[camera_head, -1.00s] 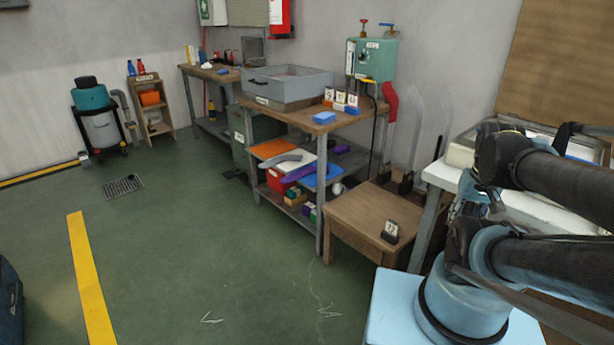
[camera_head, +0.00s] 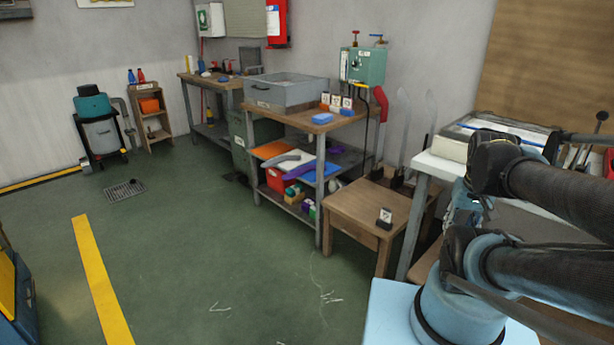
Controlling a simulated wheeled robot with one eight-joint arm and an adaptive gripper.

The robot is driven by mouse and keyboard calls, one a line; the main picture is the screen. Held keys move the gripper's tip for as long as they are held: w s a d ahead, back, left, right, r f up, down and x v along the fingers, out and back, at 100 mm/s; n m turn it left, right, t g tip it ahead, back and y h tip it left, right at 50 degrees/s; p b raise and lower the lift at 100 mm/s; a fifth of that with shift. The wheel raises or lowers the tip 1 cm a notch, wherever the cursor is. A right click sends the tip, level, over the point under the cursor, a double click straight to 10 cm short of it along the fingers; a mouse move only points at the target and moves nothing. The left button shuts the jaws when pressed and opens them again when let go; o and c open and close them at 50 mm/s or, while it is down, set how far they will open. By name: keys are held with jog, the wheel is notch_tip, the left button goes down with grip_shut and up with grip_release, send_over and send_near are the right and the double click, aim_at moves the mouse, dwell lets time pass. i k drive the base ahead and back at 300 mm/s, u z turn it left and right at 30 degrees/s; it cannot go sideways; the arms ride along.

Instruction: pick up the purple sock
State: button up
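A long purple piece that looks like the purple sock (camera_head: 300,169) lies on the middle shelf of the workbench, near its front. It lies between a grey sock-like piece (camera_head: 290,158) and a blue flat piece (camera_head: 318,171). A second purple patch (camera_head: 335,149) shows farther back on that shelf, too small to make out. My arm fills the right side of the picture, folded, well apart from the shelf. I cannot make out my gripper's fingers.
The workbench (camera_head: 322,129) has a grey bin (camera_head: 286,92) on top and a red box (camera_head: 277,181) below. A small wooden table (camera_head: 352,207) stands at its right. A white-topped table (camera_head: 435,164) is beside my arm. The green floor (camera_head: 210,240) in front is open.

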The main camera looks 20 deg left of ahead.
aim_at(297, 173)
jog(key=z, duration=2.45)
jog(key=k, duration=1.45)
jog(key=u, duration=2.2)
jog(key=i, duration=0.35)
jog(key=u, duration=0.1)
